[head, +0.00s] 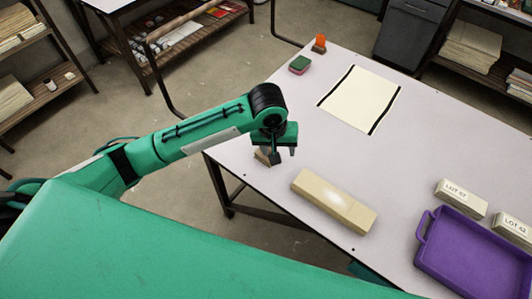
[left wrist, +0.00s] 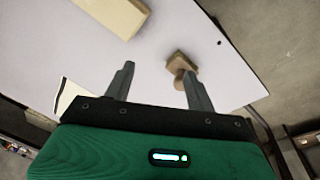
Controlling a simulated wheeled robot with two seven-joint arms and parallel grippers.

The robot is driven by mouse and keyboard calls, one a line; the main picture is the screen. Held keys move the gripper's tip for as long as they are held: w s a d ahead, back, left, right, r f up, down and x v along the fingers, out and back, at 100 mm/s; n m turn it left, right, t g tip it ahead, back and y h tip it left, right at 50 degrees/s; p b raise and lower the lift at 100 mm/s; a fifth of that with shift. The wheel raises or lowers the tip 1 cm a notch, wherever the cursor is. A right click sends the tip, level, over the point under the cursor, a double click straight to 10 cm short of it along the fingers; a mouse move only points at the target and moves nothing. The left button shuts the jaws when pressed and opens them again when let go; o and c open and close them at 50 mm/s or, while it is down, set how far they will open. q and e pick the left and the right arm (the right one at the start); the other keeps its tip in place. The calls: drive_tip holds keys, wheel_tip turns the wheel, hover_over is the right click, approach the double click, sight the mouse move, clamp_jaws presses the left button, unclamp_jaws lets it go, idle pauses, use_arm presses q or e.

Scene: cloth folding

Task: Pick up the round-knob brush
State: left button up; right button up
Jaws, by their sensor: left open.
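A small brown wooden brush with a rounded knob (left wrist: 180,62) lies near the table edge in the left wrist view. In the head view, this brush (head: 261,157) is partly hidden by my left gripper at the table's left edge. My left gripper (head: 283,153) is open and empty above the table, close to the brush. In the left wrist view, the brush is by the right-hand finger of the left gripper (left wrist: 159,70), not centred between the fingers. I cannot tell the height gap. My right gripper is not in view.
A long beige block (head: 334,201) lies right of the gripper. A purple tray (head: 424,228) and labelled boxes (head: 461,198) stand at right. A black-edged cream sheet (head: 360,98), a green-and-red sponge (head: 299,64) and an orange-topped brown object (head: 320,43) lie farther back. The table's middle is clear.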

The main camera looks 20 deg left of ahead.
use_arm(q)
drive_tip(key=w+a+r+n+y, duration=0.2)
drive_tip(key=w+a+r+n, duration=0.1)
drive_tip(key=w+a, duration=0.15)
drive_tip(key=shift+g, duration=0.3)
drive_tip(key=f, duration=0.5)
drive_tip(key=w+f, duration=0.1)
drive_tip(key=f, duration=0.1)
drive_tip(key=shift+w+a+f, duration=0.1)
drive_tip(key=shift+a+f, duration=0.15)
drive_tip(key=shift+a, duration=0.15)
drive_tip(key=shift+w+a+f+p, duration=0.1)
drive_tip(key=shift+w+f+p, duration=0.1)
drive_tip(key=shift+f, duration=0.75)
drive_tip(key=shift+w+f+p, duration=0.2)
drive_tip(key=shift+f+p, duration=0.05)
drive_tip(key=shift+f, duration=0.75)
drive_tip(key=shift+w+a+f+p, duration=0.1)
drive_tip(key=shift+w+f+p, duration=0.1)
drive_tip(key=shift+f, duration=0.75)
drive_tip(key=c, duration=1.1)
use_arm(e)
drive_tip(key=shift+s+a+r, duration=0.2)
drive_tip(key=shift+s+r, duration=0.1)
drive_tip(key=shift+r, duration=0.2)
use_arm(q)
drive_tip(key=shift+r, duration=0.1)
